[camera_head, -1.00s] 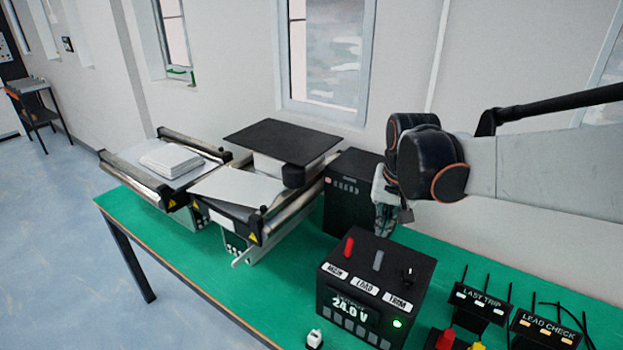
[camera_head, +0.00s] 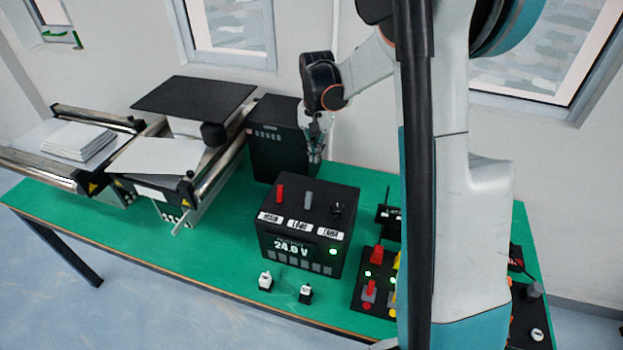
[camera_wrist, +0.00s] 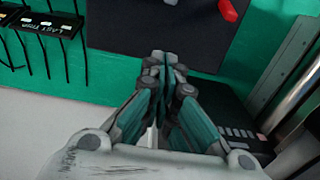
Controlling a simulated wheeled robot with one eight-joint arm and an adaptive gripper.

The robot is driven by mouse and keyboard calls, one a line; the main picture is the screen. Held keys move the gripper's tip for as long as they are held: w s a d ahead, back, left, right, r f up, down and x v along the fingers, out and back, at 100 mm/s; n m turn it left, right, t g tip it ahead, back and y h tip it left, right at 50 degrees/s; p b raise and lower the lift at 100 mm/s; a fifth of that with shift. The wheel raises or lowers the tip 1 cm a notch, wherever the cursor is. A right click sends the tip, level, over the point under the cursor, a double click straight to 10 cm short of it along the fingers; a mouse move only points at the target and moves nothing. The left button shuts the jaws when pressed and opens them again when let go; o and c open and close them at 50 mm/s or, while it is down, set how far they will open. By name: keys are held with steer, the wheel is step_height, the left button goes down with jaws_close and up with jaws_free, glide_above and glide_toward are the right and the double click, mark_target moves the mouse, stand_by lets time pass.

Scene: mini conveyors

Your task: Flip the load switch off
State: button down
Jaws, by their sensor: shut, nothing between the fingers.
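The load switch (camera_head: 308,200) is a grey lever above the LOAD label on top of a black box (camera_head: 349,238) whose display reads 24.0 V. It stands upright between a red lever (camera_head: 280,193) above the MAIN label and a black knob (camera_head: 337,209). My gripper (camera_head: 315,152) is behind and above the box, apart from the switch. In the wrist view my gripper (camera_wrist: 163,58) has its fingers together, empty, over the box's edge. The red lever (camera_wrist: 228,10) shows at the top there; the load switch is mostly out of that view.
A black cabinet (camera_head: 275,150) stands close behind and left of my gripper. Mini conveyors (camera_head: 215,165) are at the left of the green table (camera_head: 205,258). A panel with coloured levers (camera_head: 370,290) is at right.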

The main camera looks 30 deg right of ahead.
mark_target(308, 201)
steer(key=shift+f, duration=0.15)
step_height(308, 201, down, 9)
steer(key=shift+f+b, duration=0.1)
steer(key=shift+b, duration=0.3)
steer(key=shift+s+a+f, duration=0.15)
steer(key=shift+f, duration=0.1)
steer(key=shift+s+a+r, duration=0.35)
steer(key=shift+s+a, duration=0.25)
steer(key=shift+s+a+r, duration=0.3)
steer(key=shift+s+a, duration=0.3)
